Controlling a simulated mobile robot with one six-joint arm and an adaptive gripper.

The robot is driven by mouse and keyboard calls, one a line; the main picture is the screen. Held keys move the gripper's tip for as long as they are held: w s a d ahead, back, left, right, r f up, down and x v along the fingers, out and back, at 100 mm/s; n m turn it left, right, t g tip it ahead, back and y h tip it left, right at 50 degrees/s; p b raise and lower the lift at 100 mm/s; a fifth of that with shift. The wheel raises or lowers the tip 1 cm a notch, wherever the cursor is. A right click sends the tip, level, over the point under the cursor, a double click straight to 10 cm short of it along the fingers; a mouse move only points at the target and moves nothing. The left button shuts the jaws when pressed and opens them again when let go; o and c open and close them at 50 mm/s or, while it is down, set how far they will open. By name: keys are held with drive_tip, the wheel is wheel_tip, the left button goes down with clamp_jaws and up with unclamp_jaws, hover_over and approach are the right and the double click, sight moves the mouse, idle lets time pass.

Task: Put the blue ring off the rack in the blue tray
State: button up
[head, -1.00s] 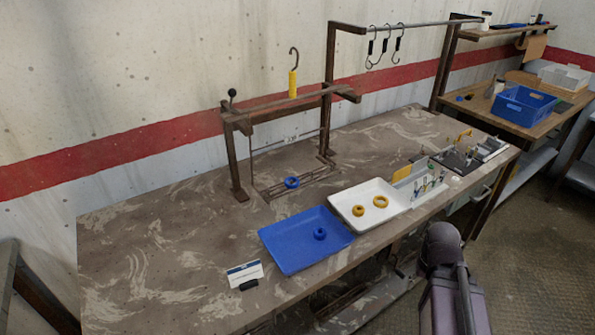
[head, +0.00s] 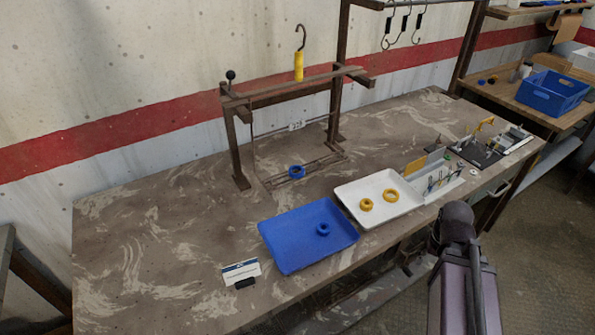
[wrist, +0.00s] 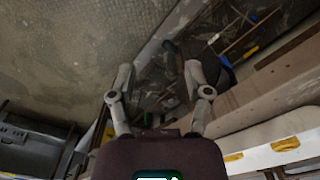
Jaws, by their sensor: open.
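A blue ring (head: 297,172) lies on the low wire rack (head: 318,166) under the wooden frame on the table. The blue tray (head: 285,250) is in front of it, at the table's front edge. A second, smaller blue ring (head: 323,229) lies inside that tray, toward its right side. My gripper (wrist: 158,82) shows in the wrist view with its two fingers apart and nothing between them. It is low beside the table, over the floor, away from both rings. The head view shows only part of my arm at lower right; the gripper is hidden there.
A white tray (head: 352,193) with two yellow rings stands right of the blue tray. A yellow-handled hook (head: 299,66) stands at the frame's top bar (head: 290,91). A small card (head: 241,272) stands at the front left. The table's left side is clear.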

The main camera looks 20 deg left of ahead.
sight(294, 175)
drive_tip(key=shift+o, duration=1.3)
drive_tip(key=shift+w+a+r, duration=0.1)
drive_tip(key=shift+n+t, duration=0.6)
drive_tip(key=shift+n, duration=0.2)
drive_tip(key=w+a+r+p, duration=0.2)
drive_tip(key=a, duration=0.1)
drive_tip(key=w+a+r+p, duration=0.2)
drive_tip(key=a, duration=0.1)
drive_tip(key=w+a+r+p, duration=0.2)
drive_tip(key=a, duration=0.1)
drive_tip(key=w+a+r+n+t+p, duration=0.1)
drive_tip(key=a+r+p, duration=0.3)
drive_tip(key=a, duration=0.6)
drive_tip(key=w+a+r+n+t+y+p, duration=0.1)
drive_tip(key=a+r+p, duration=0.3)
drive_tip(key=a, duration=0.7)
drive_tip(key=w+a+r+n+y+p, duration=0.1)
drive_tip(key=w+a+r+p, duration=0.2)
drive_tip(key=a, duration=0.7)
wheel_tip(294, 175, up, 3)
drive_tip(key=shift+w+a+f+n+t+p, duration=0.1)
drive_tip(key=shift+w+a+n+t+p, duration=0.25)
drive_tip(key=shift+p, duration=0.4)
drive_tip(key=shift+d+f, duration=0.1)
drive_tip(key=shift+f, duration=0.05)
